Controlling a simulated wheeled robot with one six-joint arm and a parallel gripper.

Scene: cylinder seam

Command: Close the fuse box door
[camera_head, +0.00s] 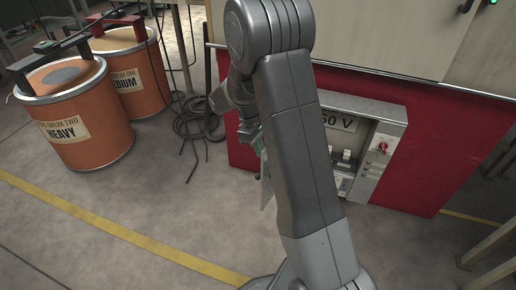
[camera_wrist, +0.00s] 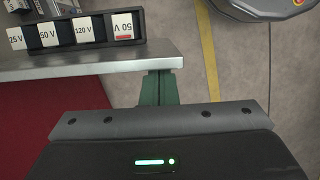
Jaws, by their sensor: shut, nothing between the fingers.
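The fuse box (camera_head: 378,165) is a grey box in the red cabinet front, right of my arm in the head view. It stands open, showing a voltage label, a red switch and small fuses. A thin grey panel (camera_head: 266,192), perhaps its door, shows left of my arm, mostly hidden. My gripper (camera_wrist: 158,86) has green fingers, shut and empty, beside a grey metal edge (camera_wrist: 90,65) in the wrist view. I cannot tell whether they touch it. My arm hides most of the gripper in the head view.
Two orange drums (camera_head: 76,118) (camera_head: 134,66) stand at the left, with black cables (camera_head: 196,118) on the floor between them and the red cabinet (camera_head: 445,150). Table legs (camera_head: 488,243) stand at the right. The floor in front, with a yellow line (camera_head: 120,232), is clear.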

